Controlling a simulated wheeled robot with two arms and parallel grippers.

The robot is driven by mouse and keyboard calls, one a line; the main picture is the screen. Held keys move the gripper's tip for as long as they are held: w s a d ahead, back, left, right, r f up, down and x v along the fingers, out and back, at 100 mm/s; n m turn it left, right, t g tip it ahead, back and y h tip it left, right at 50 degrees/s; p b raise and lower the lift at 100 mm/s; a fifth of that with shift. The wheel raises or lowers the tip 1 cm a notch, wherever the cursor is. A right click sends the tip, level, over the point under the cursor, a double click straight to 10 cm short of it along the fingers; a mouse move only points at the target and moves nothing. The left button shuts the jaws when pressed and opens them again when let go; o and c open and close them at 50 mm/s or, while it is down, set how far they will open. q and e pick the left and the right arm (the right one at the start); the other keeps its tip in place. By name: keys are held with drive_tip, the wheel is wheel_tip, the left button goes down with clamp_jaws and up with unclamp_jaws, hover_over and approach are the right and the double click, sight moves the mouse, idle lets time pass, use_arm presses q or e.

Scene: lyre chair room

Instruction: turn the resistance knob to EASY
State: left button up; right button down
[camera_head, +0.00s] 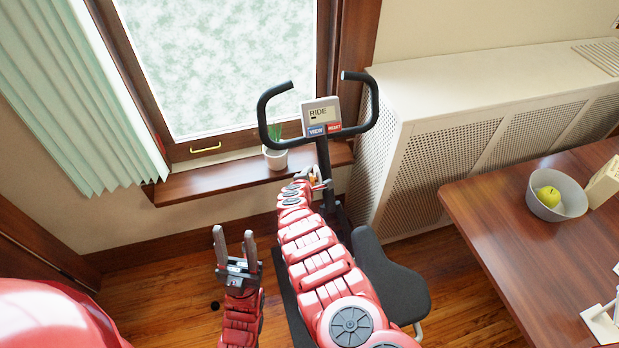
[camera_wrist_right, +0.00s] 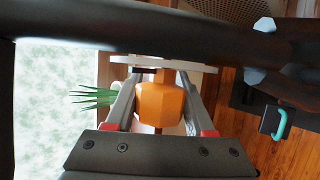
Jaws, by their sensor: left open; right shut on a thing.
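The exercise bike's display (camera_head: 322,116) reads RIDE, with VIEW and RESET buttons under it. An orange knob (camera_wrist_right: 160,104) sits between the fingers of my right gripper (camera_wrist_right: 156,84), which is shut on it. A pale plate (camera_wrist_right: 160,62) shows behind the knob; no EASY mark or pointer is readable. In the head view my right gripper (camera_head: 318,182) is at the bike's post below the display, and my arm mostly hides the knob. My left gripper (camera_head: 234,240) is open and empty, pointing up, to the left of the bike.
Black handlebars (camera_head: 270,101) rise above the display. A potted plant (camera_head: 275,157) stands on the window sill (camera_head: 225,182) close behind. The black bike seat (camera_head: 390,280) is right of my right arm. A radiator cover (camera_head: 455,150) and a table (camera_head: 500,240) lie to the right.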

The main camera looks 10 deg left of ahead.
drive_tip(key=shift+c, duration=1.3)
unclamp_jaws()
drive_tip(key=p+v, duration=1.7)
drive_tip(key=p, duration=0.6)
drive_tip(key=shift+s+r, duration=0.15)
drive_tip(key=shift+s, duration=0.05)
